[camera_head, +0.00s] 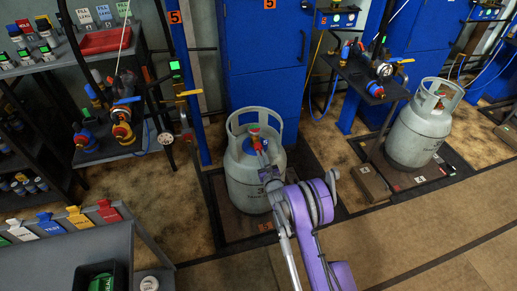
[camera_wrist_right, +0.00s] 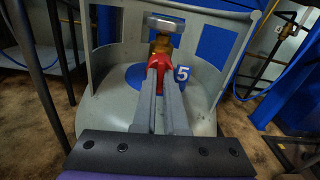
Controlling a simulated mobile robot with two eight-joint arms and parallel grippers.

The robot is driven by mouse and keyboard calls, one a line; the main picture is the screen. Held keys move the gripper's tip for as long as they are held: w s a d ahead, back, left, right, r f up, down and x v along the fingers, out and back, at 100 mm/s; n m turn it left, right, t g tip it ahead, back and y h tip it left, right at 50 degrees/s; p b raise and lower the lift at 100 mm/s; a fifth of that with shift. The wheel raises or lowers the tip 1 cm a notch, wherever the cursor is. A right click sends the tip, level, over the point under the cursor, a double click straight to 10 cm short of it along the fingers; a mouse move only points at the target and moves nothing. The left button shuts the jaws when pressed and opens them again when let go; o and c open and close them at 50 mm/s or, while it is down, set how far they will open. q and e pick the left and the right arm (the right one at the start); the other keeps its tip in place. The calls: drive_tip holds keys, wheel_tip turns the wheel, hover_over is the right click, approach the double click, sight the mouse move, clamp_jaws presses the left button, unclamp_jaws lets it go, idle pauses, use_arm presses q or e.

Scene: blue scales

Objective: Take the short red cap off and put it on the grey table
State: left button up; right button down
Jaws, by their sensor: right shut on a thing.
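A grey gas cylinder (camera_head: 250,187) with a collar handle stands on a floor scale in the middle of the head view. The short red cap (camera_head: 254,132) is on its valve, inside the collar; it also shows in the right wrist view (camera_wrist_right: 161,60), against the brass valve (camera_wrist_right: 160,43). My right gripper (camera_head: 261,150) reaches in from below, its two fingers (camera_wrist_right: 160,80) closed around the red cap. A grey table (camera_head: 45,262) is at the lower left, with coloured tags along its back edge. My left gripper is out of view.
The cylinder collar (camera_wrist_right: 215,75) surrounds the valve. A blue cabinet (camera_head: 262,60) stands behind. On the grey table are a black bin (camera_head: 121,280) with a green item and a small white round item (camera_head: 149,284). A second cylinder (camera_head: 418,135) stands at right.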

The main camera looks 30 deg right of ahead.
drive_tip(key=c, duration=0.9)
unclamp_jaws()
drive_tip(key=shift+s, duration=0.1)
drive_tip(key=p+v, duration=0.1)
drive_tip(key=v, duration=0.9)
drive_tip(key=shift+s+a+p, duration=0.15)
drive_tip(key=shift+s+p, duration=0.1)
drive_tip(key=shift+p, duration=0.1)
drive_tip(key=shift+c, duration=0.3)
